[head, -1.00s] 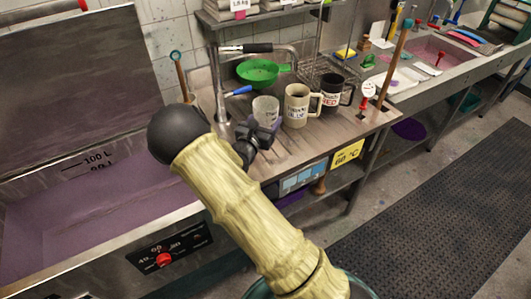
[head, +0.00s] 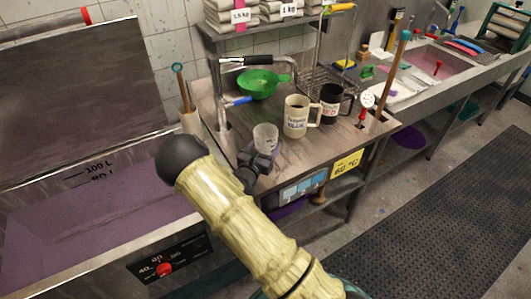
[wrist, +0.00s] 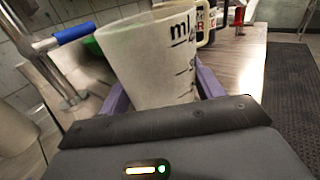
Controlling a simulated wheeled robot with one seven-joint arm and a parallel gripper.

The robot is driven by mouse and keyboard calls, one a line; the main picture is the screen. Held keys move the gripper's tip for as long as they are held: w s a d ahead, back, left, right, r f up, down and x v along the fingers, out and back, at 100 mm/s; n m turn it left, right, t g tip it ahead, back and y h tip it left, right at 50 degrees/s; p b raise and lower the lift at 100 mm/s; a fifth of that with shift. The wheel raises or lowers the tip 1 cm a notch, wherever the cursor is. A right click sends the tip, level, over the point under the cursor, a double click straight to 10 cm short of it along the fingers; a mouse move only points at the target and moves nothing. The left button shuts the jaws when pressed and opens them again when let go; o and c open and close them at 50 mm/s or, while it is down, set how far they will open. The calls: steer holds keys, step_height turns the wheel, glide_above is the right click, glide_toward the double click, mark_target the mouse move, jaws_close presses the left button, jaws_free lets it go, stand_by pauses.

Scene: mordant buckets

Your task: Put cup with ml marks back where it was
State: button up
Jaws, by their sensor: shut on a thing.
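The cup with ml marks (head: 265,136) is a pale translucent beaker; in the wrist view the cup (wrist: 150,60) fills the middle with its "ml" print and scale lines showing. My gripper (head: 262,156) is shut on it, with a purple finger on each side of the cup in the wrist view.
A cream "BLUE" mug (head: 296,117) and a black "RED" mug (head: 331,105) stand right of the cup. A green colander (head: 258,84) and a blue-handled tap (head: 238,101) are behind. The purple vat (head: 100,215) lies left.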

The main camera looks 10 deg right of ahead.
steer(key=shift+f, duration=1.7)
steer(key=shift+f, duration=0.1)
steer(key=o, duration=1.2)
steer(key=b+v, duration=0.2)
steer(key=v, duration=1)
